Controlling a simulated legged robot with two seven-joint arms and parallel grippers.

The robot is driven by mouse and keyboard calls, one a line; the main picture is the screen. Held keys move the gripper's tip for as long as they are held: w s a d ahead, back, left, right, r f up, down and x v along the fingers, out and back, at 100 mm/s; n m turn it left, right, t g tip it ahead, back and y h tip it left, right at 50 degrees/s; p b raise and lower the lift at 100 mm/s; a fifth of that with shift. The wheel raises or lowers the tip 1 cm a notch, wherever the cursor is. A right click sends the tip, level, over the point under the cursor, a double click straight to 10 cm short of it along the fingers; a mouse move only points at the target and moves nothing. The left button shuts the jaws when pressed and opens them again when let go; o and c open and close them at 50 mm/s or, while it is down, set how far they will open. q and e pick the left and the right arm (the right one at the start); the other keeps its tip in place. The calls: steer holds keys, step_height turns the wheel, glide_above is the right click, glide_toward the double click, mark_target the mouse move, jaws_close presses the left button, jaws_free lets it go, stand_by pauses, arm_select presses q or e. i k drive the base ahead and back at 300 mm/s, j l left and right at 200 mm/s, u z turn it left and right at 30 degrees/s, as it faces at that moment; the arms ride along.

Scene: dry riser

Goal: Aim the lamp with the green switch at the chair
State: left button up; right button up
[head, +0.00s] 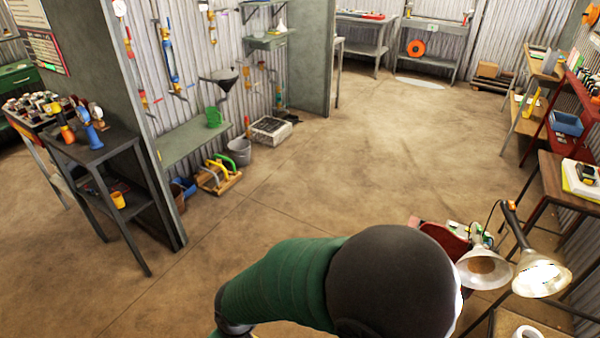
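Two clamp-style lamps with metal cone shades show at the lower right. The left lamp (485,270) has a dull, brownish inside and looks unlit. The right lamp (541,276) glows bright white and has an orange and dark part above its shade. Small green bits show near the left lamp, but I cannot tell whether either is a switch. A dark red object (444,240) stands just left of the lamps, partly hidden; I cannot tell whether it is the chair. Neither of my grippers is in view.
A dark shelf table (95,150) stands at the left. A green wall shelf (195,139), a grey bucket (239,151) and a crate (269,131) line the partition. Worktables (560,180) line the right wall. The middle floor (340,170) is clear.

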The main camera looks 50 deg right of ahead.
mark_target(481, 268)
steer(key=z, duration=3.15)
steer(key=u, duration=0.5)
steer(key=i+u, duration=0.1)
steer(key=u, duration=0.85)
steer(key=i+u, duration=0.1)
steer(key=u, duration=0.4)
steer(key=l+u, duration=0.1)
steer(key=u, duration=0.4)
steer(key=i+l+u, duration=0.1)
steer(key=u, duration=0.3)
steer(key=l+u, duration=0.2)
steer(key=u, duration=0.15)
steer(key=l+u, duration=0.15)
steer(key=u, duration=0.25)
steer(key=l+z, duration=0.45)
steer(key=i+l+z, duration=0.2)
steer(key=l+z, duration=0.55)
steer(key=z, duration=0.2)
steer(key=l+z, duration=0.25)
steer(key=z, duration=0.2)
steer(key=l+z, duration=0.3)
steer(key=z, duration=0.15)
steer(key=l+z, duration=0.25)
steer(key=z, duration=0.2)
steer(key=i+l+z, duration=0.1)
steer(key=z, duration=0.35)
steer(key=i+l+z, duration=0.15)
steer(key=z, duration=0.3)
steer(key=l, duration=0.1)
